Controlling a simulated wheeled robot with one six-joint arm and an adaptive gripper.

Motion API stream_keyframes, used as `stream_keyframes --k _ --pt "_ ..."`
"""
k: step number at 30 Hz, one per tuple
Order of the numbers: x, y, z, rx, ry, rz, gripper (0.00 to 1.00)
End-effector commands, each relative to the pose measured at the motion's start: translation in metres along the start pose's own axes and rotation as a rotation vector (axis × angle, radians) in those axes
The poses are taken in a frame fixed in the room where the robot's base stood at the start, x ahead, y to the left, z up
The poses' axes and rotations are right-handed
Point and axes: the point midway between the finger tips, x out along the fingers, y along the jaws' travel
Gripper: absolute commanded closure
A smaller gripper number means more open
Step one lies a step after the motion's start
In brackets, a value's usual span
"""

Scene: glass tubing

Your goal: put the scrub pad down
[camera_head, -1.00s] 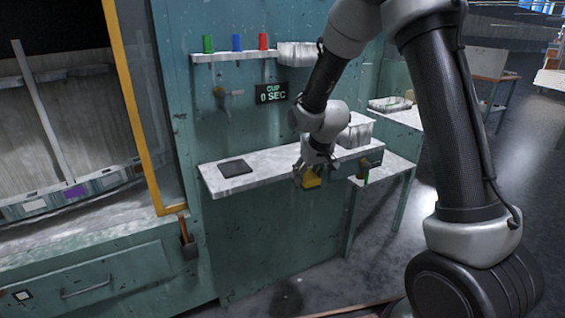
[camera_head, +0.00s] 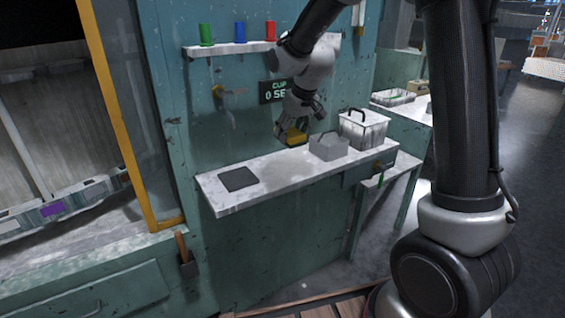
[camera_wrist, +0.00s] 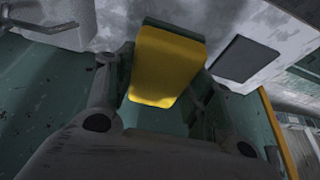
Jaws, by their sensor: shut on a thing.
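The scrub pad (camera_head: 293,136) is yellow with a dark green face, and my gripper (camera_head: 290,128) is shut on it. In the head view it is held above the pale shelf (camera_head: 205,193), left of the grey caddy. In the wrist view the pad (camera_wrist: 165,68) sits between the fingers of my gripper (camera_wrist: 158,80), its green edge toward the shelf. A flat dark square mat (camera_head: 238,179) lies on the left part of the shelf and also shows in the wrist view (camera_wrist: 245,59). The mat is bare.
Red, blue and green cups (camera_head: 238,32) sit on an upper shelf. A tap (camera_head: 226,98) juts from the wall. The shelf between mat and caddy is clear.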

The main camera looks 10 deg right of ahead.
Motion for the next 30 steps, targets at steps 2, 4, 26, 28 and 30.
stream_keyframes --k 2,4,26,28,30 --pt "0.012 0.000 0.006 0.001 -0.005 0.000 0.77" --pt "0.025 0.000 0.012 0.001 -0.006 0.000 0.77" --pt "0.091 0.000 0.038 0.000 -0.001 0.000 0.77" --pt "0.091 0.000 0.038 0.000 -0.001 0.000 0.77" --pt "0.093 0.000 0.039 0.000 -0.002 0.000 0.77"
